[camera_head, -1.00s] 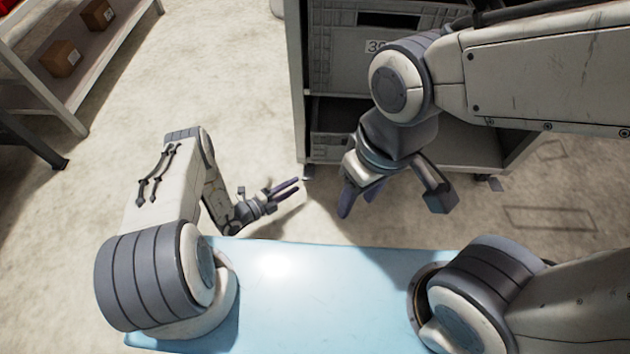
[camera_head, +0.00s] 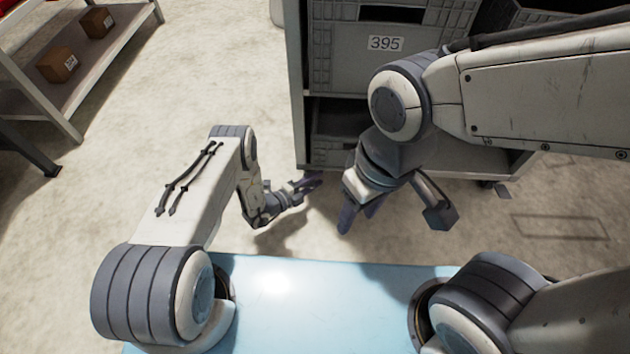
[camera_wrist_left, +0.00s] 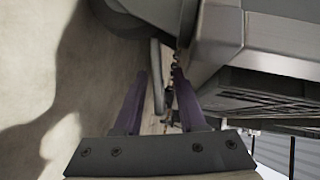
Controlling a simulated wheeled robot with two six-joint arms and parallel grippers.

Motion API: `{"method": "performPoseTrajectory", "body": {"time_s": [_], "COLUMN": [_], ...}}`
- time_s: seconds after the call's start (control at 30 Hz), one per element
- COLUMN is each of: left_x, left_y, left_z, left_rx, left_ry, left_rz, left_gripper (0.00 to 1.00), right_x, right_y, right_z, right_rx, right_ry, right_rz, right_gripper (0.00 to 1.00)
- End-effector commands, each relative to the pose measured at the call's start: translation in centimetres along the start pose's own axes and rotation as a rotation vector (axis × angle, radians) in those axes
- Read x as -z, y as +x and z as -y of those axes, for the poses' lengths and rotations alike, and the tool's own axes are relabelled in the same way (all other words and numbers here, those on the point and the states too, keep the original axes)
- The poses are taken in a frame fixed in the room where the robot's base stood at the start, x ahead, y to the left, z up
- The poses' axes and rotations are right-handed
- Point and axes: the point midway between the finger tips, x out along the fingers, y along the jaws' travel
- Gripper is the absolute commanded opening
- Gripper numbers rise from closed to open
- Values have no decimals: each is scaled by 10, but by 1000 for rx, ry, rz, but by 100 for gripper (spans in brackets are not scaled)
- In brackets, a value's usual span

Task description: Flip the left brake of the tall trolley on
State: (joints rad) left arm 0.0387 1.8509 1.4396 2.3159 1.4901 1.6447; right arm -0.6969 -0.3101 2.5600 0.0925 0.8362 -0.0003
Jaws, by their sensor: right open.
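The tall trolley (camera_head: 300,90) is a grey frame with labelled crates, at the top centre of the head view. My left gripper (camera_head: 312,182) is low at the trolley's front left foot. In the left wrist view its two purple fingers (camera_wrist_left: 160,88) are apart. A light grey rounded bar (camera_wrist_left: 157,75), perhaps the left brake's pedal, shows between them with gaps at its sides. In the head view the left brake is hidden by the gripper, and its on or off position cannot be told. My right gripper (camera_head: 361,212) is open and empty, to the right of the left one.
The trolley's right caster (camera_head: 502,189) shows at its front right foot. A grey shelf with cardboard boxes (camera_head: 57,65) stands at the upper left. The floor between shelf and trolley is clear. The trolley's underside (camera_wrist_left: 285,35) is close in the wrist view.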

Motion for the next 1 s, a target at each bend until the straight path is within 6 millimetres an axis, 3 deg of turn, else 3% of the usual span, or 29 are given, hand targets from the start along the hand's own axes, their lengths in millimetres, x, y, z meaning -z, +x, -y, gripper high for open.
{"method": "performPoseTrajectory", "body": {"time_s": [0.07,0.17,0.2,0.43,0.8,1.0], "left_x": [0,0,0,-1,-4,-4], "left_y": [0,0,0,0,3,3], "left_z": [0,0,0,-4,-20,-18], "left_rx": [0,0,0,17,286,348], "left_ry": [0,1,1,18,286,349], "left_rz": [0,0,0,-1,-1,2], "left_gripper": [40,2,0,0,0,0], "right_x": [0,0,0,0,-3,-4], "right_y": [0,0,0,5,60,68], "right_z": [0,0,0,0,-4,-5], "right_rx": [0,0,0,0,0,0], "right_ry": [0,0,0,0,0,0], "right_rz": [0,0,0,0,0,0], "right_gripper": [50,50,50,50,50,50]}}
